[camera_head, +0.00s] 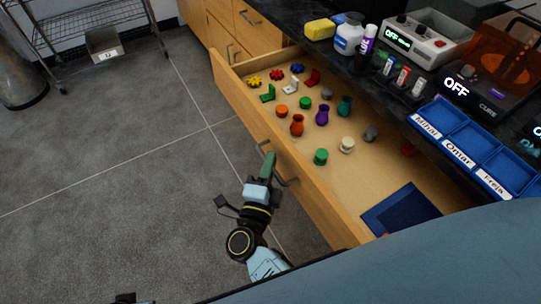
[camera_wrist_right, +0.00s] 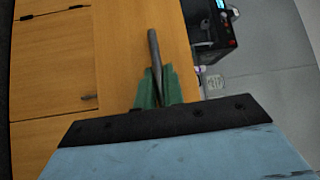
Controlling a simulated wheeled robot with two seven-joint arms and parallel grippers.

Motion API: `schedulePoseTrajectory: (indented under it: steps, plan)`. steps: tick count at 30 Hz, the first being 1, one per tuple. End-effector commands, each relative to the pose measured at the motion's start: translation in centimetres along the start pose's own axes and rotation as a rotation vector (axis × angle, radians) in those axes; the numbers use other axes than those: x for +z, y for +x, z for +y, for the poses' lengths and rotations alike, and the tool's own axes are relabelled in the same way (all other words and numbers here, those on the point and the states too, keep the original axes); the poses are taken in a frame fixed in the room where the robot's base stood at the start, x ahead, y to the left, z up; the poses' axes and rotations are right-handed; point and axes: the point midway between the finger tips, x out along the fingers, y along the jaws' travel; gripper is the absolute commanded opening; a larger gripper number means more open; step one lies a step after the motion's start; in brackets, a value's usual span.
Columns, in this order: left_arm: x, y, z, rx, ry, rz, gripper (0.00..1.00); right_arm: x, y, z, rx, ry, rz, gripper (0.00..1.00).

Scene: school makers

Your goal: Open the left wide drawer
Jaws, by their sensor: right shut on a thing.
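The wide wooden drawer (camera_head: 318,200) stands pulled well out from under the dark counter in the head view, its inside showing. My right gripper (camera_head: 268,164) is at the drawer's front, its green fingers shut on the dark bar handle (camera_head: 287,182). In the right wrist view the fingers (camera_wrist_right: 154,88) close around the handle bar (camera_wrist_right: 153,48), which sticks out past them along the wooden front. My left gripper is not in view; only a small dark part, maybe of my left arm, shows at the bottom edge.
The drawer holds several small coloured gears, vases and knobs, and a blue tray (camera_head: 400,212). On the counter (camera_head: 290,22) stand bottles, a power supply (camera_head: 428,40) and blue labelled trays (camera_head: 470,140). Grey floor (camera_head: 110,150) left of the drawer is clear; a wire rack stands behind.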

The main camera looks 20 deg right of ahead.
Motion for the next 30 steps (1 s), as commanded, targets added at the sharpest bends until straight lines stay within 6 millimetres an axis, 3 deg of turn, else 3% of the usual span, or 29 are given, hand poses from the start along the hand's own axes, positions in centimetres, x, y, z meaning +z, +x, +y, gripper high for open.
schedulePoseTrajectory:
  steps: [15,16,20,30]
  plan:
    - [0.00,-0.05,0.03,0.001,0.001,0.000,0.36,-0.01,-0.35,-0.01,0.002,-0.002,0.014,0.00]
    - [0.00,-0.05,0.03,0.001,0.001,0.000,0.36,-0.01,-0.35,0.00,0.002,-0.002,0.014,0.14]
    - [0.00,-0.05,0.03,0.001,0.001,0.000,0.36,0.02,-0.34,-0.01,0.002,-0.002,0.013,0.31]
    - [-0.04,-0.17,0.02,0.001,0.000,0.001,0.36,0.03,-0.32,-0.16,0.001,-0.001,0.011,0.31]
